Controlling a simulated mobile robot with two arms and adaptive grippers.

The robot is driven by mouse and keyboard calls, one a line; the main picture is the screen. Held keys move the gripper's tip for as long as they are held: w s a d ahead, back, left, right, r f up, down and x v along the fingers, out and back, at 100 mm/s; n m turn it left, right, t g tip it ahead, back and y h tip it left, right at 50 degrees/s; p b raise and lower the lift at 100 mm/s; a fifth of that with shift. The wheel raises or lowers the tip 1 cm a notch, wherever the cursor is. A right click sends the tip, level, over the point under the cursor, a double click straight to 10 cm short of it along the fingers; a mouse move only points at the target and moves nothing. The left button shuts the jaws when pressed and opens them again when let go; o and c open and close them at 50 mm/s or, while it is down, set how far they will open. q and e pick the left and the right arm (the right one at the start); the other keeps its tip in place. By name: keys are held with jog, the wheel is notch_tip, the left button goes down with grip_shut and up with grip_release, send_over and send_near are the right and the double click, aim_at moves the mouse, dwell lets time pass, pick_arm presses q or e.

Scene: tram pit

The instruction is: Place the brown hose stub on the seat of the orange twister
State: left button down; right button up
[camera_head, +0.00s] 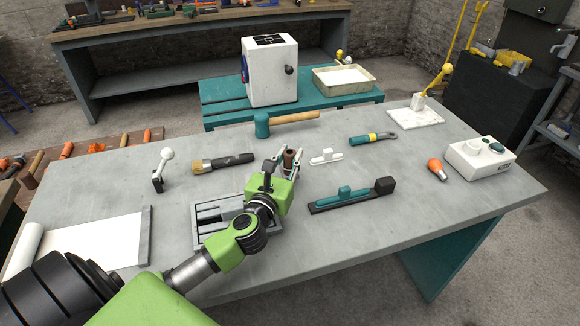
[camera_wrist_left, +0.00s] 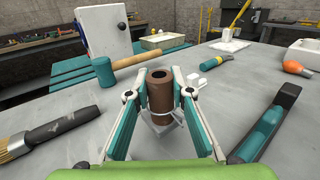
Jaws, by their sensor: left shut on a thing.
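The brown hose stub (camera_head: 289,159) is a short upright tube with an open dark top. My left gripper (camera_head: 287,164) is shut on it. In the left wrist view the stub (camera_wrist_left: 160,95) stands between the two fingers of the gripper (camera_wrist_left: 160,110), over the grey table. I cannot tell whether its bottom touches the table. A small orange bulb-shaped thing with a pale end (camera_head: 436,170) lies at the right of the table, apart from the gripper. It may be the orange twister; I cannot make out a seat on it. It also shows in the left wrist view (camera_wrist_left: 297,67).
A grey slotted tray (camera_head: 207,212) lies under my left arm. Around the gripper lie a brush (camera_head: 222,163), a teal mallet (camera_head: 285,120), a small white piece (camera_head: 325,157) and a teal-handled float (camera_head: 352,195). A white button box (camera_head: 480,158) stands at the right.

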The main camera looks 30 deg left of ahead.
aim_at(288, 170)
pick_arm(q)
jog(key=shift+w+f+b, duration=0.15)
jog(key=shift+f+b, duration=0.15)
jog(key=shift+f, duration=1.4)
jog(key=shift+f, duration=0.1)
jog(key=c, duration=2.2)
grip_release()
jog(key=shift+f, duration=0.1)
jog(key=o, duration=0.4)
